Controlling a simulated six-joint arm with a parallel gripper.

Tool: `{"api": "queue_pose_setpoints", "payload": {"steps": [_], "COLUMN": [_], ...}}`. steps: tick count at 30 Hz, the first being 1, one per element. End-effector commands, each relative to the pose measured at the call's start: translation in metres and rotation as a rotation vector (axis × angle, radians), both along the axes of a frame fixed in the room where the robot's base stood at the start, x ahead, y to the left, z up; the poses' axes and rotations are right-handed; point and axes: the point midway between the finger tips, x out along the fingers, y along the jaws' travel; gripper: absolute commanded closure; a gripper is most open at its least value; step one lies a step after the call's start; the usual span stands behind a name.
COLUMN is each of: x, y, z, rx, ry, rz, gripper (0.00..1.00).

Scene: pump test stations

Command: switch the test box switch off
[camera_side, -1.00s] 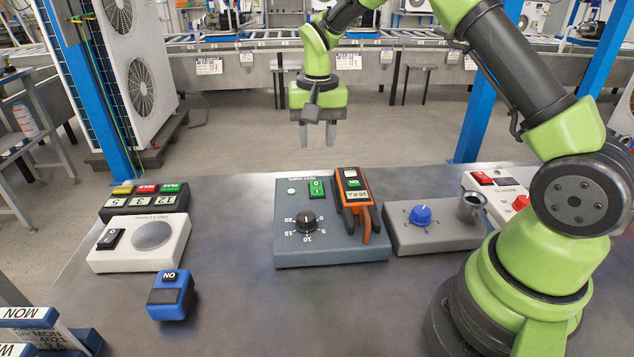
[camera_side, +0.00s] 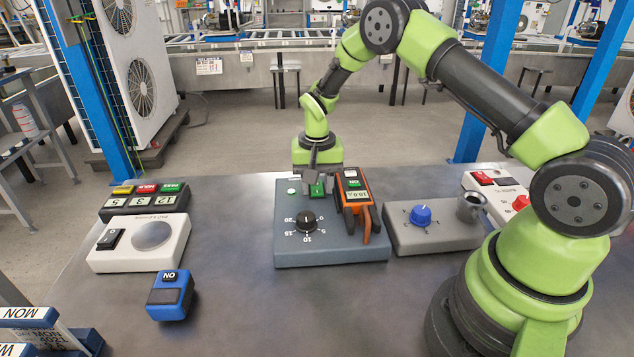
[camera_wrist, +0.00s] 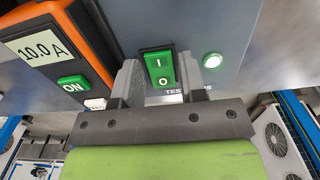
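The test box (camera_side: 290,256) is a blue-grey box on the table with a black dial (camera_side: 306,222). Its green rocker switch (camera_wrist: 160,69) is marked I and O; which end is pressed in I cannot tell. A small round lamp (camera_wrist: 212,60) beside the switch glows white-green. My gripper (camera_side: 317,182) is low over the back of the box and partly hides the switch in the side view. In the wrist view my gripper (camera_wrist: 161,78) is open, with one finger on each side of the switch. Nothing is held; contact with the box cannot be told.
An orange-and-black meter (camera_side: 352,186) reading 10.0 A stands on the box close beside my gripper. A grey box with a blue knob (camera_side: 421,214) is to the right.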

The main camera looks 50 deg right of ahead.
Motion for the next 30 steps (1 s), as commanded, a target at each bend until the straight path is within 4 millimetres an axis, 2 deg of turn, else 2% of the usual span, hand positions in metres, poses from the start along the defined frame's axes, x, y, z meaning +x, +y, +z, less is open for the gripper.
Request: {"api": "queue_pose_setpoints", "payload": {"steps": [3, 6, 8, 29, 30], "x": [0.0, 0.0, -0.0001, 0.0016, 0.0016], "y": [0.0, 0.0, 0.0001, -0.0018, -0.0018], "z": [0.0002, 0.0003, 0.0004, 0.001, 0.0011], "rx": [0.0, 0.0, 0.0, 0.069, 0.069], "ry": [0.0, 0.0, 0.0, 0.07, 0.07], "rz": [0.0, 0.0, 0.0, 0.0, 0.0], "gripper": [0.62, 0.85, 0.96, 0.96, 0.63]}}
